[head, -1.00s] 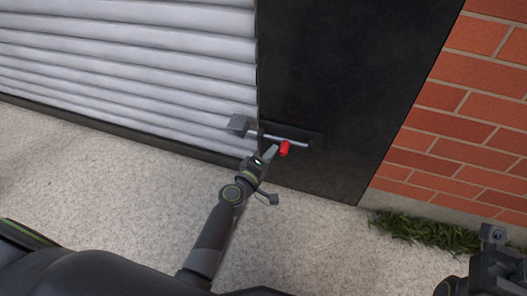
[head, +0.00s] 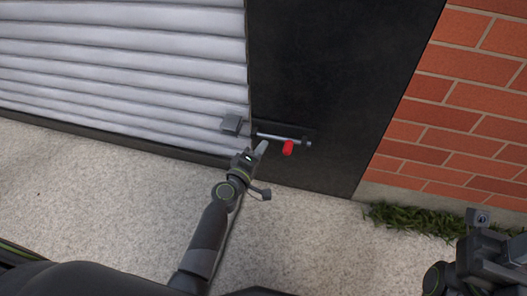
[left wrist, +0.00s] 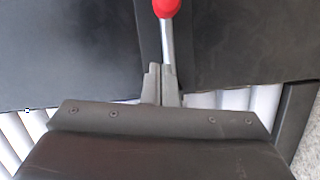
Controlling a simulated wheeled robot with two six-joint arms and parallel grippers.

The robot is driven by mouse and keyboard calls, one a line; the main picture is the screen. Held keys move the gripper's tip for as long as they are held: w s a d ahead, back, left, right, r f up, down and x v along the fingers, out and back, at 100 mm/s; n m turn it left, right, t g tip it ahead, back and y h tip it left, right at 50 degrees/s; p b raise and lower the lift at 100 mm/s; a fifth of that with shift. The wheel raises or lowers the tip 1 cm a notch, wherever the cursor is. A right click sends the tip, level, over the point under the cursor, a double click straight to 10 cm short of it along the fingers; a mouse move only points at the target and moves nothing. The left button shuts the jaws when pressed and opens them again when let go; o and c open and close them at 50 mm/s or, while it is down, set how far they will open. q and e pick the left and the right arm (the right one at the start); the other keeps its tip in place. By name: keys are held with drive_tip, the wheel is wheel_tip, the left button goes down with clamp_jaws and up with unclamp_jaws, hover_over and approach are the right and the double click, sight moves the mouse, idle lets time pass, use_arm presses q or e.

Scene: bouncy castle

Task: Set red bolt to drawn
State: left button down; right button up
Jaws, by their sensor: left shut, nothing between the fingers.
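The red bolt's knob (head: 287,147) hangs from a grey rod on the dark door panel. The rod's left end stops short of the grey keeper block (head: 232,124), with a gap between them. In the left wrist view the knob (left wrist: 167,7) is at the top edge, partly cut off, with the grey rod running down toward my fingers. My left gripper (head: 264,146) is shut and empty, left of the knob with a small gap. Its fingers show in the left wrist view (left wrist: 163,84). My right gripper (head: 479,218) is at the lower right, its fingers unclear.
A white ribbed shutter (head: 120,60) fills the left and the dark panel (head: 340,70) stands beside it. A red brick wall (head: 470,100) is at the right, with grass (head: 420,220) at its foot. The pale ground (head: 90,180) in front is clear.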

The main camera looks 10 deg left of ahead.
use_arm(q)
drive_tip(key=v, duration=0.9)
drive_tip(key=shift+s, duration=0.3)
